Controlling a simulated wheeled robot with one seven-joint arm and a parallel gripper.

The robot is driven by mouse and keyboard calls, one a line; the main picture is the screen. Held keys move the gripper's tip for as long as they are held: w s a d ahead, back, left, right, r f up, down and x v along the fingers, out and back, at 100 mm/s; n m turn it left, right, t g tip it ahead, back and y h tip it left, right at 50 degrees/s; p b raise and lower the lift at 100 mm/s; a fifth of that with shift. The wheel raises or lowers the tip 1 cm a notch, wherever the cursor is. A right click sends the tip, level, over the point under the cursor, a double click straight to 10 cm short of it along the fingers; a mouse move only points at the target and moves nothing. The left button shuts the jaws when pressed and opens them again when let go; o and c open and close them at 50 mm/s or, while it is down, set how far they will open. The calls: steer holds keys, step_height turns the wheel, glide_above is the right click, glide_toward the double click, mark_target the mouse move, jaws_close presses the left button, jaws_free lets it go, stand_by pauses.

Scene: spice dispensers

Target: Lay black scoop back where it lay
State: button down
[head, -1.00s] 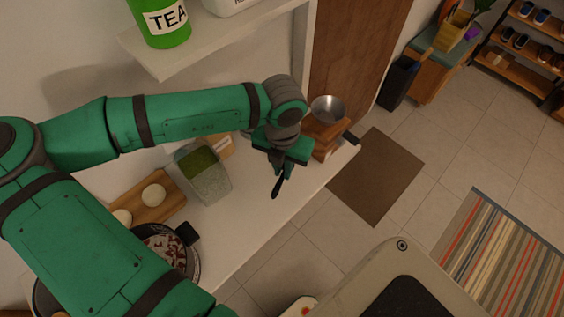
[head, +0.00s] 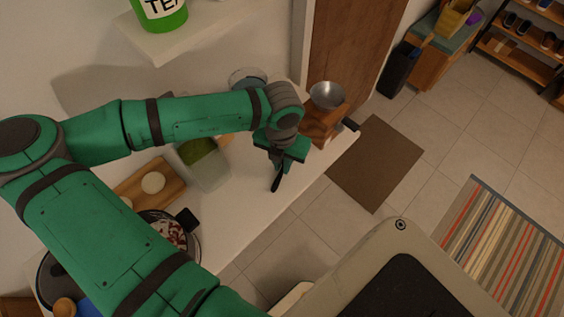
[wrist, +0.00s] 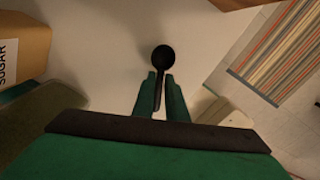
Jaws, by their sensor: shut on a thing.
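My gripper (head: 277,168) is over the white counter (head: 235,215), near its front edge, and points down. It is shut on the black scoop (head: 277,182). In the wrist view the scoop's round bowl (wrist: 163,56) sticks out beyond the fingertips, and its handle runs back between the two green fingers (wrist: 160,92). The scoop looks held above the counter; I cannot tell how high.
A wooden grinder with a metal bowl (head: 327,95) stands at the counter's far end. A green-filled clear container (head: 205,165), a board with pale round items (head: 153,183) and a pot (head: 165,228) stand left. A sugar package (wrist: 22,50) shows in the wrist view.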

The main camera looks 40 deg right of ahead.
mark_target(282, 170)
steer(key=shift+w+f, duration=0.1)
steer(key=shift+f, duration=0.1)
steer(key=c, duration=1.7)
jaws_free()
steer(key=shift+s, duration=0.2)
steer(key=shift+w+r, duration=0.1)
step_height(282, 170, up, 11)
steer(key=shift+f, duration=0.2)
